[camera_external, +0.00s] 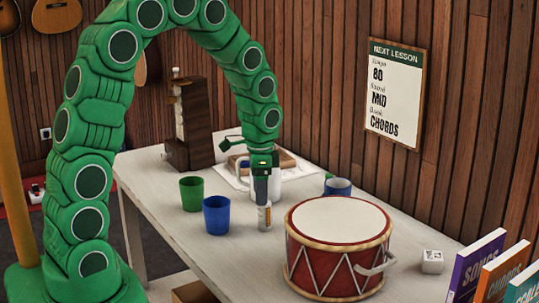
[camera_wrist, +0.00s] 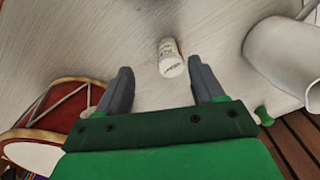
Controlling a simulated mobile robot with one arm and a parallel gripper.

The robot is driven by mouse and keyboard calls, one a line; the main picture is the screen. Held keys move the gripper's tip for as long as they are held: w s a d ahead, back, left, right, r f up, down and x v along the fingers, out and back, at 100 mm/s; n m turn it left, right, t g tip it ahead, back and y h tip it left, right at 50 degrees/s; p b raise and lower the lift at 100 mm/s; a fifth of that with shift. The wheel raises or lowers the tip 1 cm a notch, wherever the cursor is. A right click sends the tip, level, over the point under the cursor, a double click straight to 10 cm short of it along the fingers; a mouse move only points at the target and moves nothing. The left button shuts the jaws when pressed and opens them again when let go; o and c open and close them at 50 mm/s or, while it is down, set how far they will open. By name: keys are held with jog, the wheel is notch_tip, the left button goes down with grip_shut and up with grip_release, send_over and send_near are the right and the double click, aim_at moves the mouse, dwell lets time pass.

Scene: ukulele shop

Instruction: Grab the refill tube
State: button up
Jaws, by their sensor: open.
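The refill tube looks to be the small white cylinder with a printed label (camera_external: 264,218), upright on the table left of the drum. In the wrist view the tube (camera_wrist: 171,58) lies ahead of my gripper, nearer the right finger. My gripper (camera_external: 262,196) points down from above, its fingers reaching the tube's top in the outside view. In the wrist view my gripper (camera_wrist: 160,68) is open with nothing held between its fingers. I cannot tell whether a finger touches the tube.
A red drum (camera_external: 338,252) stands close right. A blue cup (camera_external: 217,216) and green cup (camera_external: 192,194) stand left. A white pitcher (camera_wrist: 288,52) is close by. The table's front left is clear.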

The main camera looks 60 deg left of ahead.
aim_at(265, 216)
jog(key=shift+w+a+f, duration=0.35)
jog(key=shift+w+f, duration=0.15)
jog(key=shift+f, duration=0.25)
notch_tip(265, 216, down, 2)
jog(key=shift+w+f, duration=0.2)
jog(key=shift+f, duration=1.15)
jog(key=shift+w+f, duration=0.2)
jog(key=shift+f, duration=1.15)
jog(key=c, duration=1.1)
